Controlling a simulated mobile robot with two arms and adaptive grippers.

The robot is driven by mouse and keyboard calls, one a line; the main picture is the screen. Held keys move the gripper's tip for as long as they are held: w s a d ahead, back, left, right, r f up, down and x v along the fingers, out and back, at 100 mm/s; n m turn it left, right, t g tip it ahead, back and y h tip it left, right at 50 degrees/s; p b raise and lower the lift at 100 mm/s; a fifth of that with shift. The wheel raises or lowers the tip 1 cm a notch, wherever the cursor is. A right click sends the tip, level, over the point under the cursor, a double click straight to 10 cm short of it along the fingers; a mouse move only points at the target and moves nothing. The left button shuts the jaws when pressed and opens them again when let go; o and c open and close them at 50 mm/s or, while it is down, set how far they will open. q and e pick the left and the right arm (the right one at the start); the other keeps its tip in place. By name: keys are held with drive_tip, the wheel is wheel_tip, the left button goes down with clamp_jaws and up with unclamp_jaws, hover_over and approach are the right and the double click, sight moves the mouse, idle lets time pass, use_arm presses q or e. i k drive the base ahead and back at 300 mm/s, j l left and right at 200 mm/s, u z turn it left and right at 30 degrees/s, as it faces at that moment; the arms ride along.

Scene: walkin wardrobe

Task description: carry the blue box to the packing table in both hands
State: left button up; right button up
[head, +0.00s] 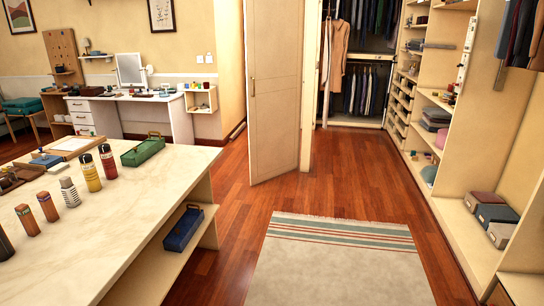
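A blue box with a dark handle (184,228) sits on the lower shelf at the end of the pale-topped table, below the tabletop. A smaller blue item (46,159) lies on the tabletop's far left; I cannot tell whether the task means this one. The pale-topped table (130,205) fills the left foreground; a white desk (165,101) stands against the back wall. I cannot tell which is the packing table. Neither of my grippers shows.
A green box (143,151) and several bottles stand on the pale tabletop. A striped rug (335,265) lies on the wooden floor right of it. An open door (273,95) stands behind. Shelves (450,170) line the right side. The floor between is clear.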

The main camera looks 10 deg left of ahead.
sight(125, 226)
drive_tip(key=i+u, duration=0.2)
drive_tip(key=i, duration=0.25)
drive_tip(key=i+l+u, duration=0.25)
drive_tip(key=i, duration=0.15)
drive_tip(key=i+l+u, duration=0.2)
drive_tip(key=i, duration=0.25)
drive_tip(key=i+l+u, duration=0.25)
drive_tip(key=i, duration=0.15)
